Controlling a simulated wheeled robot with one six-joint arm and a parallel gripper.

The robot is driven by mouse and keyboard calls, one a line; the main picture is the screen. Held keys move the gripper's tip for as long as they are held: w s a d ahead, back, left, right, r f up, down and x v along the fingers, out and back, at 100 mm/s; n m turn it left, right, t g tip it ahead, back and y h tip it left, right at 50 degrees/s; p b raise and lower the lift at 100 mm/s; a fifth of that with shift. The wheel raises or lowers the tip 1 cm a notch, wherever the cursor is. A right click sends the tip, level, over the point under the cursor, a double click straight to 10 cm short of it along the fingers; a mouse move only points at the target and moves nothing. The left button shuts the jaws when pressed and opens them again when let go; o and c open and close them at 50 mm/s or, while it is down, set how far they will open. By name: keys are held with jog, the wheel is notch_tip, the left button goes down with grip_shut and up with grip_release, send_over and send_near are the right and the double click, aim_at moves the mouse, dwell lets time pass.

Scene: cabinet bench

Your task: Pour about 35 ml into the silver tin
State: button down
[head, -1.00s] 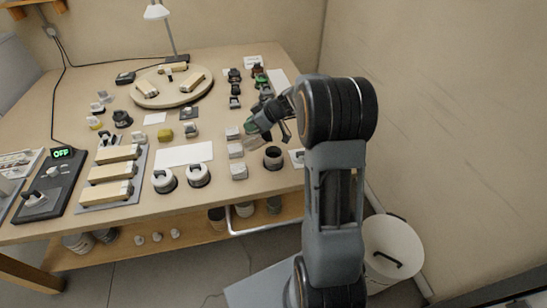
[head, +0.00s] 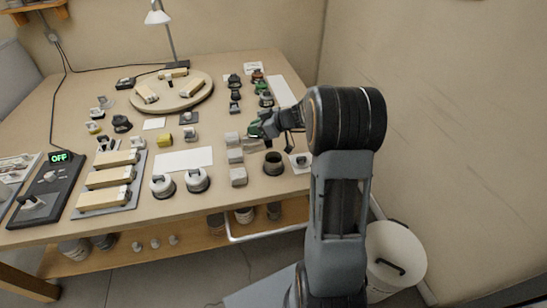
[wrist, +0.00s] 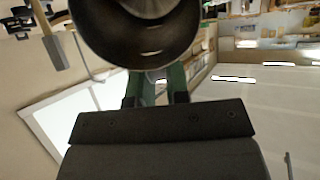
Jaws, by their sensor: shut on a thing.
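My gripper (head: 268,129) is over the right part of the bench, with its green fingers shut on a dark round vessel (wrist: 135,35). The vessel fills the top of the wrist view; its contents cannot be seen. In the head view the wrist and fingers mostly hide it. A round, open, dark grey tin (head: 273,164) with a brownish inside stands on the bench just in front of the gripper, apart from it. I cannot tell for sure whether this is the silver tin.
Pale grey blocks (head: 238,177) stand left of the open tin. Two white-topped round things (head: 197,180) are farther left, beside a white sheet (head: 183,159). A round wooden board (head: 190,103) is at the back. A white bin (head: 405,240) stands on the floor at the right.

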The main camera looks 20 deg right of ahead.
jog(key=shift+s+d+t, duration=0.15)
jog(key=shift+d+t, duration=0.05)
jog(key=shift+t, duration=0.1)
jog(key=shift+s+d+f+y, duration=0.1)
jog(key=shift+y, duration=0.3)
jog(key=shift+s+d+f+t+y, duration=0.2)
jog(key=shift+t+y, duration=0.1)
jog(key=shift+t, duration=0.1)
dwell(1.1)
jog(key=shift+d+b, duration=0.15)
jog(key=shift+b, duration=1)
jog(key=shift+r+p, duration=0.3)
jog(key=shift+p, duration=0.1)
jog(key=shift+w+a+r+g+h+p, duration=0.5)
jog(key=shift+w+a+g+h+p, duration=0.15)
jog(key=shift+p, duration=0.35)
jog(key=shift+a+f+g+h, duration=0.45)
jog(key=shift+f+h, duration=0.1)
jog(key=shift+f, duration=0.1)
jog(key=shift+w+a, duration=0.1)
jog(key=shift+w, duration=0.15)
jog(key=shift+f+g+h, duration=0.2)
jog(key=shift+g+h, duration=0.1)
